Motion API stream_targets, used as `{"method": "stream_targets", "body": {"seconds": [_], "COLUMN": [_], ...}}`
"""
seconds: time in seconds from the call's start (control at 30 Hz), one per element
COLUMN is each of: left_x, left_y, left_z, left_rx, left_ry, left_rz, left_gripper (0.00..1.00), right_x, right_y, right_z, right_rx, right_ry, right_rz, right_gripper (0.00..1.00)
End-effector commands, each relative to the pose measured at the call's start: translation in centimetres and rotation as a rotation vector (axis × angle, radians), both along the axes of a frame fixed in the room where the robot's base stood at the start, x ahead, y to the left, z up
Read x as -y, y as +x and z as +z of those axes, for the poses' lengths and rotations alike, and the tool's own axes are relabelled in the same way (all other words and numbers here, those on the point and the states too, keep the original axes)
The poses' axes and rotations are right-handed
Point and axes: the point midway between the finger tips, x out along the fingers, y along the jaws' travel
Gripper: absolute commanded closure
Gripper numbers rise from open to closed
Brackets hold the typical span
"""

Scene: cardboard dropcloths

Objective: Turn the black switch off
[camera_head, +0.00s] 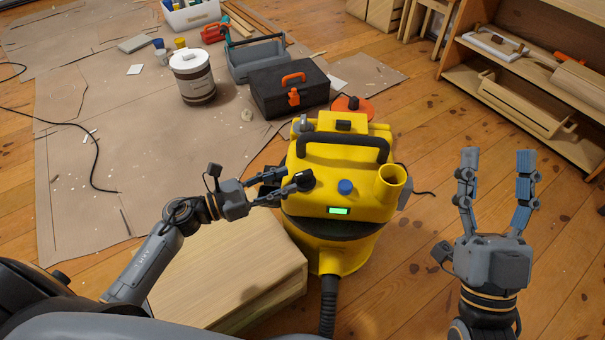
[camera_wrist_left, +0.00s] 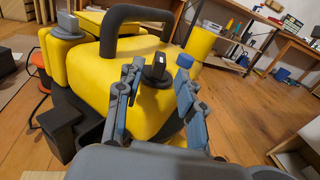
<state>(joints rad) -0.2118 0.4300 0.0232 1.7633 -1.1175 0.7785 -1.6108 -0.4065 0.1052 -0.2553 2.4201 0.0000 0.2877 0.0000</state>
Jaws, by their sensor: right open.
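The yellow vacuum machine (camera_head: 335,245) stands on the wooden floor in the middle of the head view. Its black switch (camera_head: 304,180) is a knob on the upper body, left of a blue knob (camera_head: 345,187). A green display (camera_head: 340,211) is lit below. My left gripper (camera_head: 284,180) is open at the switch. In the left wrist view the black switch (camera_wrist_left: 155,68) shows between the parted fingertips of my left gripper (camera_wrist_left: 160,63), with a gap visible on both sides; contact cannot be told. My right gripper (camera_head: 497,157) is open and empty, away to the right.
A wooden box (camera_head: 235,265) stands below my left arm. A black toolbox (camera_head: 289,90), a grey tool tote (camera_head: 255,58) and a bucket (camera_head: 192,77) stand on cardboard behind. A hose (camera_head: 328,305) hangs in front of the machine. Shelves (camera_head: 530,85) stand at the right.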

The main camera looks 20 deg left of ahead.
Motion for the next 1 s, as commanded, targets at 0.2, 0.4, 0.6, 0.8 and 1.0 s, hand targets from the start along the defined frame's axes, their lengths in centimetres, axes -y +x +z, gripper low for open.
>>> {"method": "stream_targets", "body": {"seconds": [0.2, 0.4, 0.6, 0.8, 1.0], "left_x": [2.8, 3.9, 4.1, 4.1, 4.0], "left_y": [2.6, 3.5, 3.7, 3.6, 3.6], "left_z": [0.0, 0.0, 0.0, 0.0, 0.0], "left_rx": [0.001, 0.000, -0.001, -0.001, -0.001], "left_ry": [-0.002, 0.000, -0.001, -0.001, -0.001], "left_rz": [0.000, 0.000, 0.000, 0.000, 0.000], "left_gripper": [0.62, 0.62, 0.62, 0.83, 1.00], "right_x": [0.1, 0.1, 0.1, 0.1, 0.1], "right_y": [-0.7, -1.0, -1.0, -1.0, -1.0], "right_z": [0.6, 0.9, 1.0, 1.0, 1.0], "right_rx": [0.051, 0.074, 0.076, 0.076, 0.076], "right_ry": [0.015, 0.022, 0.023, 0.023, 0.023], "right_rz": [0.003, 0.004, 0.004, 0.004, 0.004], "right_gripper": [0.42, 0.42, 0.42, 0.42, 0.42]}}
